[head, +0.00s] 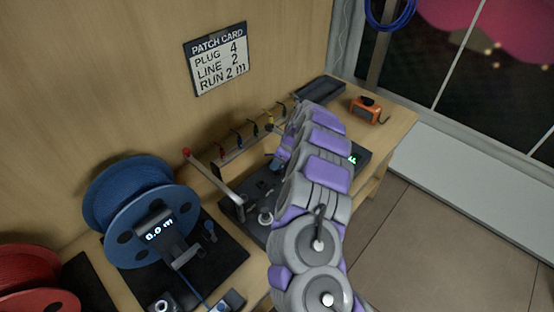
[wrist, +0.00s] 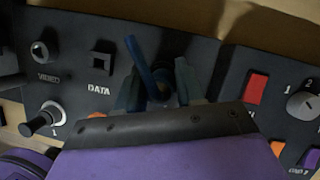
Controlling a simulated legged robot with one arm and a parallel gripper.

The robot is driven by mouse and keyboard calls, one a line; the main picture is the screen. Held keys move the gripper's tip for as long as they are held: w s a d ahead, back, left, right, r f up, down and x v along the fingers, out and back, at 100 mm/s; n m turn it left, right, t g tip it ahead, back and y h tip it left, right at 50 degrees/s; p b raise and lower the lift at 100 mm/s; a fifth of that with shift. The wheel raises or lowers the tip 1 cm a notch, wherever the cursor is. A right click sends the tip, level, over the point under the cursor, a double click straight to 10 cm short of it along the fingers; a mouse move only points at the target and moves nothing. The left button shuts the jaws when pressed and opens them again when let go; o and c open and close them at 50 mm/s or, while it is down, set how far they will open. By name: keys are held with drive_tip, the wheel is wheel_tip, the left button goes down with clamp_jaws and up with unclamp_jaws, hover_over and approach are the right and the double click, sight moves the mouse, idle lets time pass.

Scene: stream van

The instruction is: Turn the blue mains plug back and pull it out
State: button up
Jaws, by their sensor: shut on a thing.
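In the wrist view, the blue mains plug (wrist: 142,66) shows as a blue bar rising toward the upper left at a dark round fitting on the black panel (wrist: 68,62). My gripper (wrist: 158,84) has its fingers on either side of the plug, shut on it at the panel. The fingers and the purple wrist housing hide how deep the plug sits. In the head view my purple and grey arm covers most of the panel, and the gripper is mostly hidden; a bit of blue (head: 274,163) shows beside the arm.
Beside the plug are a DATA port (wrist: 101,64), a VIDEO port (wrist: 40,52), a red switch (wrist: 256,88) and a knob (wrist: 304,104). A blue cable reel (head: 142,212) reading 0.0 m stands left. A cable rack (head: 245,135) runs behind the panel. An orange device (head: 366,110) sits at right.

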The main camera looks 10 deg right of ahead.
drive_tip(key=shift+m+t+h+p, duration=0.45)
drive_tip(key=shift+m+p, duration=1.25)
drive_tip(key=shift+p, duration=2.9)
drive_tip(key=shift+d+r+m+t+h+p, duration=0.1)
drive_tip(key=shift+m+t+h+p, duration=0.2)
drive_tip(key=shift+m+p, duration=1.35)
drive_tip(key=shift+m+t+h+p, duration=0.15)
drive_tip(key=shift+m+h+p, duration=0.25)
drive_tip(key=shift+p, duration=2.3)
